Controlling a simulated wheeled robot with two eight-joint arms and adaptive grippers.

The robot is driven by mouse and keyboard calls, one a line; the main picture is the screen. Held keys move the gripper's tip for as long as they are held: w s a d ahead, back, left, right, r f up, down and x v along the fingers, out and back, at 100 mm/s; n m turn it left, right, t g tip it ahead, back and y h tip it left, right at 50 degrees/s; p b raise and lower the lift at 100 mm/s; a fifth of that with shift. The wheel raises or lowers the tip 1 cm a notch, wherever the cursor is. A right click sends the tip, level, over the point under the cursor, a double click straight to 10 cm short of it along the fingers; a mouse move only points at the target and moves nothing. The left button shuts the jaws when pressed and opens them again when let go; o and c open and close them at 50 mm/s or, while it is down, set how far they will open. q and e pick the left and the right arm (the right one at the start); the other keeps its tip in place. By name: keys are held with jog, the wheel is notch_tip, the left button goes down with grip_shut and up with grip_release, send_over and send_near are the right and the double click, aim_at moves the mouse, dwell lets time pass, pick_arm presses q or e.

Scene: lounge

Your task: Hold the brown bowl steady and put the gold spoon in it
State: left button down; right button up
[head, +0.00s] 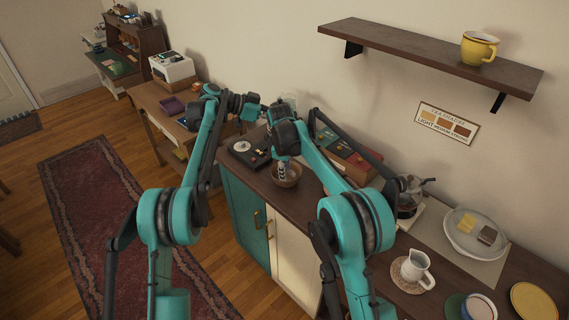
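The brown bowl (290,180) stands on the dark wooden counter, close to its front edge. My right gripper (282,174) points down at the bowl, with its fingertips at or inside the rim; whether they touch it I cannot tell. The fingers are small and partly blend together, so their opening is unclear. My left arm reaches up and over to the right, and its gripper (270,108) is near the wall behind my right wrist, mostly hidden. I cannot make out the gold spoon.
A dark tray with a small white dish (242,147) lies left of the bowl. A reddish-brown box (345,155) stands behind it. Right along the counter are a coffee maker (408,200), white jug (414,265) and grey plate (470,240). A shelf (420,58) overhangs.

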jog(key=f, duration=0.2)
jog(key=w+f, duration=0.1)
jog(key=f, duration=0.4)
jog(key=shift+w+d+f, duration=0.15)
jog(key=shift+d+f, duration=0.05)
grip_shut()
